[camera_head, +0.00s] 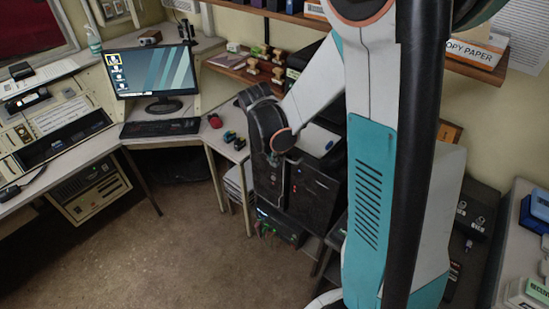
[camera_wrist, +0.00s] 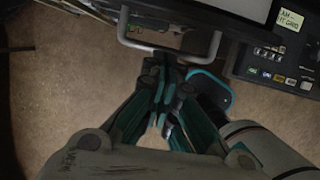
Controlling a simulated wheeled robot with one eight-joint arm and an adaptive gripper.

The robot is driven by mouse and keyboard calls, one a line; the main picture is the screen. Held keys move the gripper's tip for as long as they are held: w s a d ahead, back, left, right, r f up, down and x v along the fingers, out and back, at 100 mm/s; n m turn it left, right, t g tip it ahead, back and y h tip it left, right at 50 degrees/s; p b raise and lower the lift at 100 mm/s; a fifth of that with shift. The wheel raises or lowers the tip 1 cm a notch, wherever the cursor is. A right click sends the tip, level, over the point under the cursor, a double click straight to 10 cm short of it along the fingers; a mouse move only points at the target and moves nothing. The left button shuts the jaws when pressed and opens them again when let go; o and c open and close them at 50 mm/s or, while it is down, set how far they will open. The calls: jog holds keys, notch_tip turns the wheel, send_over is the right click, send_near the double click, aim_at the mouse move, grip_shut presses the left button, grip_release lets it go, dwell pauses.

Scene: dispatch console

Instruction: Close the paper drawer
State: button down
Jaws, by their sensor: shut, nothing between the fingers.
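In the wrist view, my gripper (camera_wrist: 168,68) has its teal and dark fingers together, with nothing between them. The fingertips are close below a pale metal bar handle (camera_wrist: 124,25) at the top of the picture. Whether they touch it I cannot tell. The handle is on a dark front with a pale grey panel above, which looks like the paper drawer (camera_wrist: 165,17); how far it stands open is not clear. In the head view, my arm covers much of the right middle, and I cannot clearly make out the drawer or my fingertips.
A dark cabinet-like unit (camera_head: 318,190) stands beside my arm in the head view. A monitor (camera_head: 155,72) and keyboard (camera_head: 160,127) are on the corner desk. A black panel with buttons (camera_wrist: 275,65) is at the wrist view's upper right. Open brown floor (camera_head: 150,260) lies at the lower left.

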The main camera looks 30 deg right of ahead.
aim_at(309, 131)
jog(key=w+d, duration=0.2)
jog(key=d, duration=0.3)
jog(key=w+d+b, duration=0.1)
jog(key=w+d, duration=0.1)
jog(key=d, duration=0.4)
jog(key=w+d, duration=0.2)
jog(key=d, duration=0.3)
jog(key=shift+d+b, duration=0.3)
jog(key=shift+b, duration=0.05)
jog(key=shift+a, duration=0.1)
